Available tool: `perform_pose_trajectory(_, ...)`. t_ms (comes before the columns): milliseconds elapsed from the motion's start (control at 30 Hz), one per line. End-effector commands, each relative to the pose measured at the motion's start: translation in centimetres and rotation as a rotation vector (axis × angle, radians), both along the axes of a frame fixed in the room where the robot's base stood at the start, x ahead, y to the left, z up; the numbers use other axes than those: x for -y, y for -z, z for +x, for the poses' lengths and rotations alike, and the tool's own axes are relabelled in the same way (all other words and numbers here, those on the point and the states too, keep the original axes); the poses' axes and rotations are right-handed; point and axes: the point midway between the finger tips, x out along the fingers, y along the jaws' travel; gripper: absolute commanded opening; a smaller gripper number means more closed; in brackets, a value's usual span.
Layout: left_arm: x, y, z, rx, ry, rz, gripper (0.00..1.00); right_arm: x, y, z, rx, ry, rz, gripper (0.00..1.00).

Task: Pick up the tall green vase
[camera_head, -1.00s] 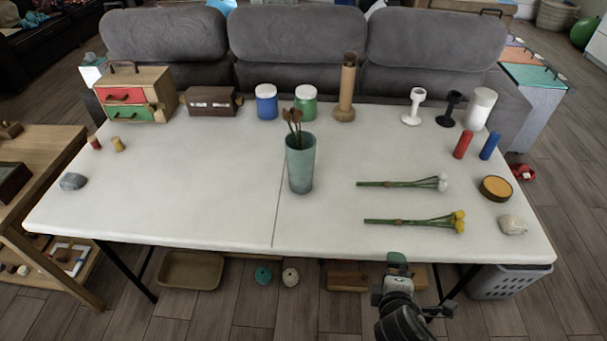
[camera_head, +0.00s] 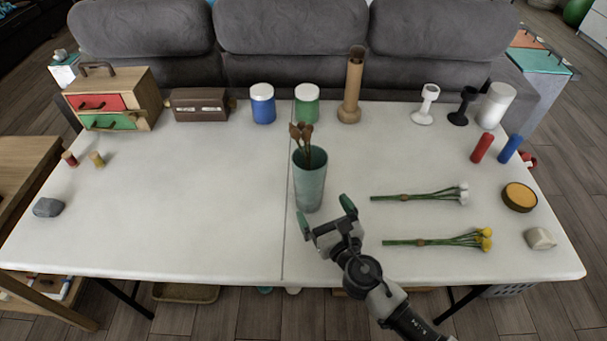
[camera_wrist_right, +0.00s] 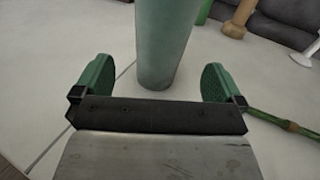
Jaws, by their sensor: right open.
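The tall green vase (camera_head: 309,182) stands upright on the white table, right of the table's centre seam, with brown dried stems (camera_head: 307,140) in its top. My right gripper (camera_head: 326,218) is open, low over the table just in front of the vase. In the right wrist view the lower part of the vase (camera_wrist_right: 164,45) stands ahead of and between the two green fingertips (camera_wrist_right: 158,82). The fingers do not appear to touch it. The vase's top is out of that view. My left gripper is not in view.
On the white table (camera_head: 200,220), white flowers (camera_head: 425,195) and yellow flowers (camera_head: 440,240) lie right of my right gripper. A tan wooden vase (camera_head: 352,88), a green jar (camera_head: 307,105) and a blue jar (camera_head: 263,104) stand behind. The table's left middle is clear.

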Motion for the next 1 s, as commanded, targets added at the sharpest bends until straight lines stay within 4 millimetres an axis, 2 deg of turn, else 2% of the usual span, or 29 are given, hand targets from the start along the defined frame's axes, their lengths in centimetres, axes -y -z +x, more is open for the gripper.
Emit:
perform_pose_trajectory(200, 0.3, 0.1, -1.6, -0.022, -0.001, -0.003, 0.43, -1.4, -0.1, 3.2, 0.000, 0.002, 0.005, 1.00)
perform_pose_trajectory(333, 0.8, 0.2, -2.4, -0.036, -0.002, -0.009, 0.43, -1.8, -0.1, 4.0, -0.002, 0.003, 0.007, 1.00)
perform_pose_trajectory(700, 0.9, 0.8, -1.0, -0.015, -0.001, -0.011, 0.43, -3.5, 0.1, 8.4, -0.003, 0.005, 0.009, 1.00)
perform_pose_trajectory(1000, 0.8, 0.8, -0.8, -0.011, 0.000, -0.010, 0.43, -3.7, 0.1, 8.8, -0.004, 0.004, 0.008, 1.00)
